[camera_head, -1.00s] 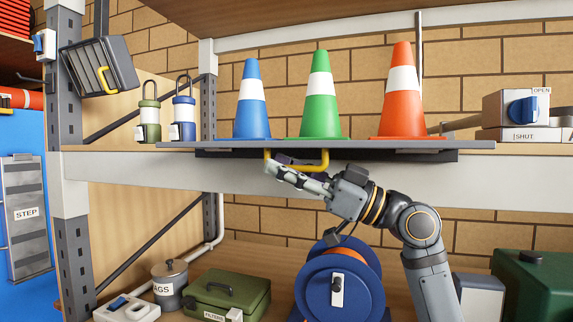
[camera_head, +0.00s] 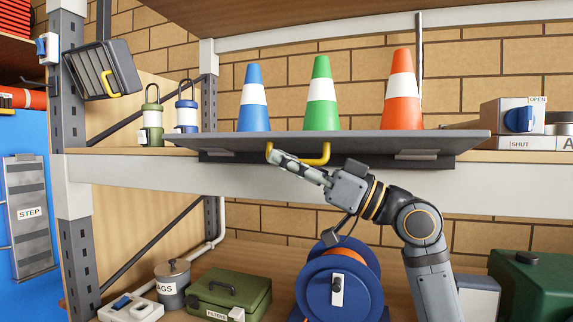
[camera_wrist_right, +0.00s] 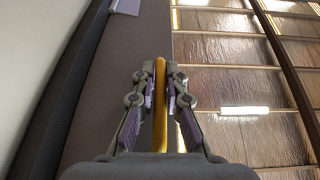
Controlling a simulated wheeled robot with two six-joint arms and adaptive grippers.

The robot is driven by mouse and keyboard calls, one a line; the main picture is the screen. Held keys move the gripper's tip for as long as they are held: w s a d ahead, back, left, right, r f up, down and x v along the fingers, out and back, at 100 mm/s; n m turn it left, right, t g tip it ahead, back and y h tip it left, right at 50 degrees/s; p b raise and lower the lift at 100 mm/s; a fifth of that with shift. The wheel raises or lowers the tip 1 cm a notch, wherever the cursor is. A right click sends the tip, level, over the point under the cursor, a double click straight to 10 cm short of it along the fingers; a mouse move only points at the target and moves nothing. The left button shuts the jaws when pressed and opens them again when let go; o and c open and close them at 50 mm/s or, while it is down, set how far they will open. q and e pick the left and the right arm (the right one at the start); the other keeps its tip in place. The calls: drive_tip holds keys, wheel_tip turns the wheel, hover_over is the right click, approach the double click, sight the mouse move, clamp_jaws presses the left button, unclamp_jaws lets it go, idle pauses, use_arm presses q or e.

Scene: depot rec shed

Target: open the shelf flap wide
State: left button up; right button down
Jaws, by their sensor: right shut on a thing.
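The shelf flap (camera_head: 330,141) is a long grey panel at the front of the middle shelf in the head view. It is tilted, with its grey face turned toward me and two light brackets below its edge. A yellow bar handle (camera_head: 316,160) sits on it, left of centre. My right gripper (camera_head: 277,157) reaches up from the lower right and is shut on this handle. In the right wrist view, the fingers (camera_wrist_right: 160,78) close on both sides of the yellow handle (camera_wrist_right: 160,105). My left gripper is not in view.
Blue (camera_head: 253,105), green (camera_head: 321,100) and orange (camera_head: 401,95) cones stand behind the flap, their bases hidden. Two lanterns (camera_head: 187,115) stand left, and an OPEN/SHUT switch box (camera_head: 500,118) right. Below are a blue reel (camera_head: 322,292) and a green case (camera_head: 228,294).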

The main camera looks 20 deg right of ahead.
drive_tip(key=shift+r, duration=0.35)
drive_tip(key=c, duration=1.4)
unclamp_jaws()
drive_tip(key=shift+s, duration=0.1)
drive_tip(key=shift+d+f, duration=0.15)
drive_tip(key=shift+f, duration=0.05)
drive_tip(key=v, duration=0.7)
drive_tip(key=shift+s, duration=0.1)
